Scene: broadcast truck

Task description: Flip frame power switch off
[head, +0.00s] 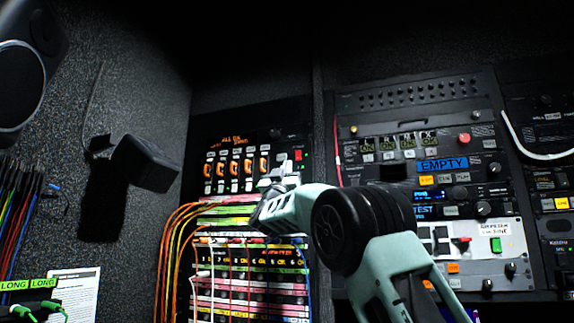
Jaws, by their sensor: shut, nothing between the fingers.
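My gripper (281,176) is shut and empty. It is in front of the left equipment rack, close to the right edge of an orange-lit card frame (236,168). A small red switch or lamp (298,155) shows just above and right of the fingertips on that frame. I cannot tell whether the fingers touch the panel. No readable label marks the frame power switch, and its on or off position is too small to tell. My gripper and arm hide the frame's lower right and part of the patch rows.
Orange cables (170,245) hang left of the patch rows. The right rack holds a white panel (470,262) with a red lever (463,240) and a green button (495,244). A black box (146,163) juts from the left wall. A speaker (25,55) is at upper left.

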